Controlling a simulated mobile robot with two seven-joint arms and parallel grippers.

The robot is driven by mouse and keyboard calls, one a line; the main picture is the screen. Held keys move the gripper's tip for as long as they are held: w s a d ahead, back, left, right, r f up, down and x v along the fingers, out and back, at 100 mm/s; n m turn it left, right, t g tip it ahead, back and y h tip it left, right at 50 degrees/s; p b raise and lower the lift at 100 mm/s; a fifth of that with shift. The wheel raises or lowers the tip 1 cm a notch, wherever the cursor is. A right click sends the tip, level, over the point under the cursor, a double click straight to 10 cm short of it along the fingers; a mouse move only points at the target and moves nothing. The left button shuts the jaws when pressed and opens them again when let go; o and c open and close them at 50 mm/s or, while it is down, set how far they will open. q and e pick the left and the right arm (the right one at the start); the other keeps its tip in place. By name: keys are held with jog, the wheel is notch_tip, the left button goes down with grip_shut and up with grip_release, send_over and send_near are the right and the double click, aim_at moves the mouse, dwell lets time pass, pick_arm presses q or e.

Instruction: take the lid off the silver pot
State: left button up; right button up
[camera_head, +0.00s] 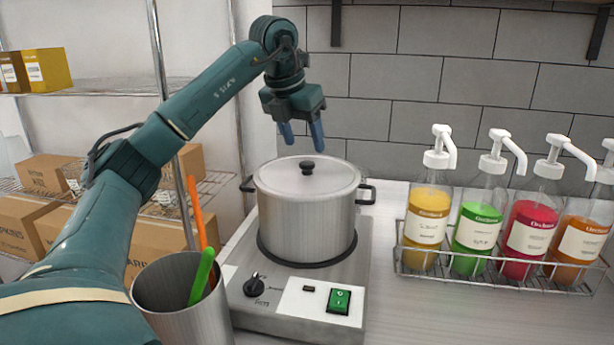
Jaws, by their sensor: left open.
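The silver pot (305,222) stands upright on a hot plate (290,285), with a black handle on each side. Its silver lid (275,178) lies on top and covers the opening. A black knob (307,167) rises from the lid's middle. My left gripper (302,137) is above the lid, pointing down, with its blue fingertips a little above the knob and slightly behind it in the picture. It is open and holds nothing. My right gripper does not show.
A metal container (180,312) with green and orange utensils stands left of the hot plate. A wire rack (480,272) with several pump bottles stands at the right. A shelf with boxes (150,245) is at the left. The counter front right (470,320) is clear.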

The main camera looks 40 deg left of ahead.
aim_at(307, 163)
pick_arm(q)
jog(key=shift+a+p+x, duration=0.2)
jog(key=shift+p+x, duration=0.05)
jog(key=shift+x, duration=1.2)
jog(key=shift+a+p+x, duration=0.2)
jog(key=shift+p+x, duration=0.05)
jog(key=shift+x, duration=1.25)
jog(key=shift+s, duration=0.1)
jog(key=shift+c, duration=0.5)
jog(key=c, duration=1.1)
